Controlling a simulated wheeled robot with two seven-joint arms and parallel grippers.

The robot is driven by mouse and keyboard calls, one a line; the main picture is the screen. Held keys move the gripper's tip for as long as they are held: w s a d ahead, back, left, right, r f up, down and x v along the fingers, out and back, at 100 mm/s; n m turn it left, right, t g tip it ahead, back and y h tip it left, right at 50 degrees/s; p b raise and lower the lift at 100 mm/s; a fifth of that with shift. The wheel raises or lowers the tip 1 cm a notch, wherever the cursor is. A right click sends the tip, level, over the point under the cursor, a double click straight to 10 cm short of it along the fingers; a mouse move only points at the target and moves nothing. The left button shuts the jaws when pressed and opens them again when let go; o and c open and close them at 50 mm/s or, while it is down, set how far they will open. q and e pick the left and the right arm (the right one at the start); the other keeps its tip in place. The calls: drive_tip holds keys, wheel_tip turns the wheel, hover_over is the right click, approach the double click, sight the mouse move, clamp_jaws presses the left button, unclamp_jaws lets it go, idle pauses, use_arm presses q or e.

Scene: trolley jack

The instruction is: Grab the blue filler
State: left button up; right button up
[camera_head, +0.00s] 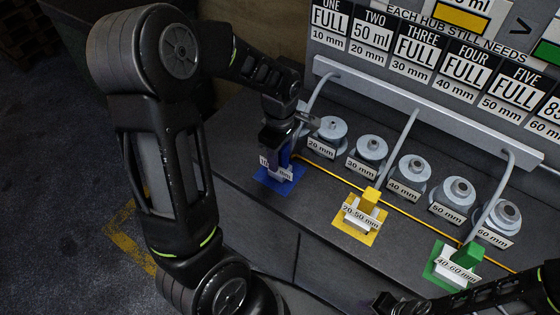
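The blue filler (285,158) stands on a blue square mat (268,181) at the left of the dark bench. A white label on its base is partly covered. My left gripper (275,148) points down right at the blue filler and hides much of it. The fingers overlap its top, and I cannot tell whether they are closed on it. My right gripper (383,303) is at the bottom edge, far from the blue filler, and its fingers are too dark and small to read.
A yellow filler (369,199) labelled 20-50 mm and a green filler (467,254) labelled 40-60 mm stand to the right on coloured mats. Several grey hubs (372,147) line the back under a grey rail (420,112) with bent rods. A sign board (400,45) stands behind.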

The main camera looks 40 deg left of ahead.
use_arm(q)
clamp_jaws()
idle(1.0)
